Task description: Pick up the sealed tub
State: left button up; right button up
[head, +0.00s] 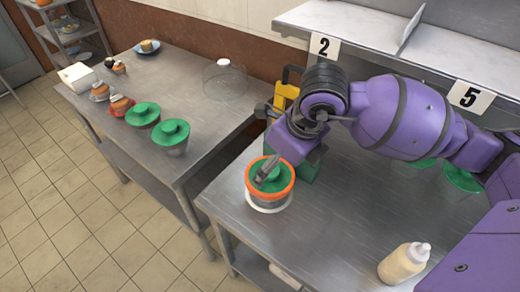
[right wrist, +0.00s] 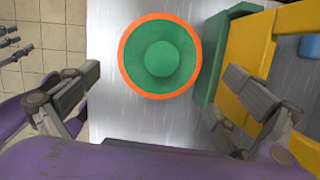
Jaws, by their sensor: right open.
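A tub with a green knobbed lid and an orange band around its rim (head: 269,193) stands upright on a white ring near the left end of the right steel table. It also shows from above in the right wrist view (right wrist: 160,58). My right gripper (head: 267,170) is above the tub in the head view and hides part of its lid. In the right wrist view its two fingers (right wrist: 158,72) are spread wide, with the tub between and beyond them, and nothing is held. My left gripper is not in view.
A green box (right wrist: 228,60) and a yellow frame (right wrist: 258,45) stand close right of the tub. A cream squeeze bottle (head: 403,264) stands at the front. Other green-lidded pots (head: 174,134) are on the left table, near a clear dome (head: 224,80). A shelf (head: 355,25) overhangs the back.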

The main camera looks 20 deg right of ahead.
aim_at(272, 173)
jog(key=shift+s+a+f, duration=0.1)
jog(key=shift+a+f, duration=0.05)
jog(key=shift+f, duration=0.35)
jog(key=shift+a+f, duration=0.15)
jog(key=shift+f, duration=0.3)
jog(key=x, duration=0.5)
jog(key=shift+w+r, duration=0.15)
jog(key=shift+w, duration=0.15)
jog(key=shift+w+f, duration=0.1)
jog(key=shift+f, duration=0.3)
jog(key=c, duration=0.6)
jog(key=shift+c, duration=2.5)
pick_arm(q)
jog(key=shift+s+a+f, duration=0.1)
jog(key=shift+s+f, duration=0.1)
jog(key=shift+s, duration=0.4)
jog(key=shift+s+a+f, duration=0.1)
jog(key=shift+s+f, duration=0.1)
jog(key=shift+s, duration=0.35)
